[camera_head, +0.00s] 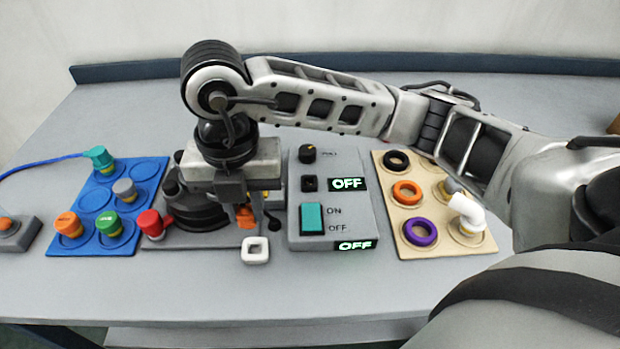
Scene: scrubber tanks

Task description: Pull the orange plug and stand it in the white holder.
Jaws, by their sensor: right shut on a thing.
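The orange plug (246,217) shows as a small orange piece between the fingers of my right gripper (246,207). The gripper points down and is shut on it, beside the dark round scrubber tank (192,208). The arm and gripper hide much of the tank and the plug's surroundings, so I cannot tell whether the plug is still seated. My left gripper is out of view.
A blue board (96,196) with coloured caps lies left, with a red knob (153,223) between it and the tank. A grey switch box (335,228) showing OFF stands close right. A beige board (407,245) with rings and a white elbow is farther right. The front table strip is clear.

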